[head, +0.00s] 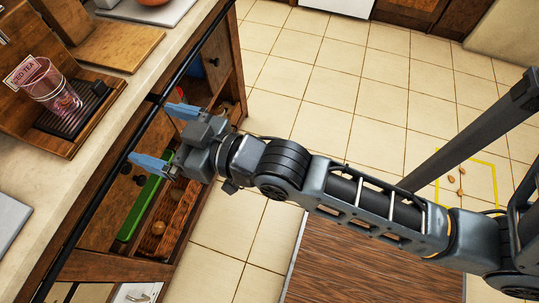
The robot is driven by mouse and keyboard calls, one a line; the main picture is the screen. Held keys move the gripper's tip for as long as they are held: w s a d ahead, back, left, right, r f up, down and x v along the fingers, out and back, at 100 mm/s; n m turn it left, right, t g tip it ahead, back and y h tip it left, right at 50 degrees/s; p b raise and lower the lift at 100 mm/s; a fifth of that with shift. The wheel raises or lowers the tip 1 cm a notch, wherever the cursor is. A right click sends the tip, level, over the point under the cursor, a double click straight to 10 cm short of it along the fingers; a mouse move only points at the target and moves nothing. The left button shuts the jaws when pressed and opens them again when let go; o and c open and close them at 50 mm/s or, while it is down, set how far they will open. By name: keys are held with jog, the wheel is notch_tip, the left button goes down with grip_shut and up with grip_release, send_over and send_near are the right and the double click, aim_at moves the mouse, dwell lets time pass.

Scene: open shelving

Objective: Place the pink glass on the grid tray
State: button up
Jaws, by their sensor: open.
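The pink glass (47,83) is clear and pink-tinted, at the left of the head view on the counter. Its base appears to rest on the black ribbed grid tray (72,121), which sits in a wooden stand (55,142). The exact contact under the glass is hard to see. My gripper (166,136) has blue fingertips spread wide apart, with nothing between them. It is to the right of the glass and tray, apart from both, by the counter's front edge.
A small sign (18,72) is beside the glass. Wooden boards (120,46) lie farther back on the counter. A dark rail (110,158) runs along its front edge. Open shelves below hold a green item (145,203) and wooden crates (172,218). The tiled floor (340,85) has free room.

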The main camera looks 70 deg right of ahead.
jog(key=s+d+r+g, duration=0.1)
jog(key=s+g, duration=0.1)
jog(key=s, duration=2.3)
jog(key=shift+r+n, duration=0.25)
jog(key=shift+n, duration=0.15)
